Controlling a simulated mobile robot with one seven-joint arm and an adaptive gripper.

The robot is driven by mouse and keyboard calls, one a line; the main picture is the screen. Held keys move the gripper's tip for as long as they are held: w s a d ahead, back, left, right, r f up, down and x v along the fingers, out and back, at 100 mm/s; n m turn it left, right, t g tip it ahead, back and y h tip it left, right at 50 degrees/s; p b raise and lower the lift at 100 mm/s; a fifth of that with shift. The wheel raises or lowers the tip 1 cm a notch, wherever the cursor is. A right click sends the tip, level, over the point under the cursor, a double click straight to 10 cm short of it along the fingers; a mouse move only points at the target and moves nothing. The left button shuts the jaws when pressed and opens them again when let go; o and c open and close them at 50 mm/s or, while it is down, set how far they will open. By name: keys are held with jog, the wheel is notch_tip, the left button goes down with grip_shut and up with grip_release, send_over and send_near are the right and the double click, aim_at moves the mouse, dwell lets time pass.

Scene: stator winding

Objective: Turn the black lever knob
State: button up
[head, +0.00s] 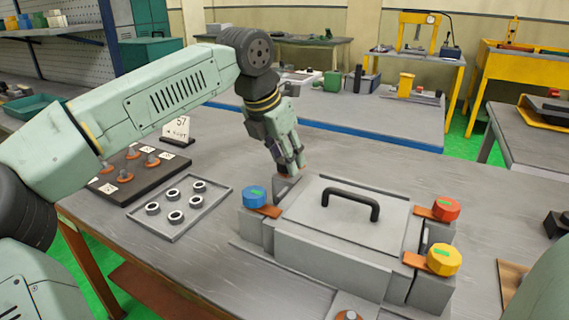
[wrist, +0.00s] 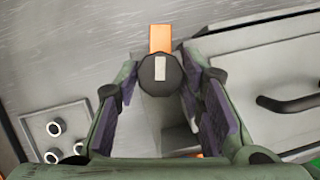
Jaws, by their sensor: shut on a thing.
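The black knob (wrist: 161,75), round and faceted with a white mark on top, sits between my two fingers in the wrist view. An orange lever piece (wrist: 160,38) sticks out from under it toward the top of the picture. My gripper (head: 291,166) reaches down at the back left corner of the grey box-shaped fixture (head: 320,254) in the head view and is shut on the black knob.
Blue (head: 255,196), red (head: 445,209) and yellow (head: 444,259) knobs on orange levers stand at the fixture's other corners. A black handle (head: 350,200) rises from its lid. Left are a tray of rings (head: 180,233) and a dark board (head: 115,189). Bare tabletop lies behind the fixture.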

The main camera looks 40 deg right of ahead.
jog(key=n, duration=0.1)
jog(key=n+t+b, duration=0.1)
jog(key=shift+s+f+n+y, duration=0.15)
jog(key=shift+f+n+y, duration=0.15)
jog(key=shift+n, duration=0.1)
jog(key=n+t, duration=0.1)
jog(key=n, duration=0.2)
jog(key=shift+s+r+n+y, duration=0.1)
jog(key=shift+n+y, duration=0.2)
jog(key=n+y, duration=0.1)
jog(key=n, duration=0.2)
jog(key=n+t+y, duration=0.1)
jog(key=n, duration=0.2)
jog(key=shift+s+d+t, duration=0.1)
jog(key=shift+d+t, duration=0.05)
jog(key=shift+t, duration=0.15)
jog(key=n+y, duration=0.1)
jog(key=n, duration=0.3)
jog(key=shift+d+n+y, duration=0.15)
jog(key=shift+n+y, duration=0.25)
jog(key=shift+n+y+p, duration=0.45)
jog(key=shift+n+y, duration=0.15)
jog(key=shift+n, duration=0.9)
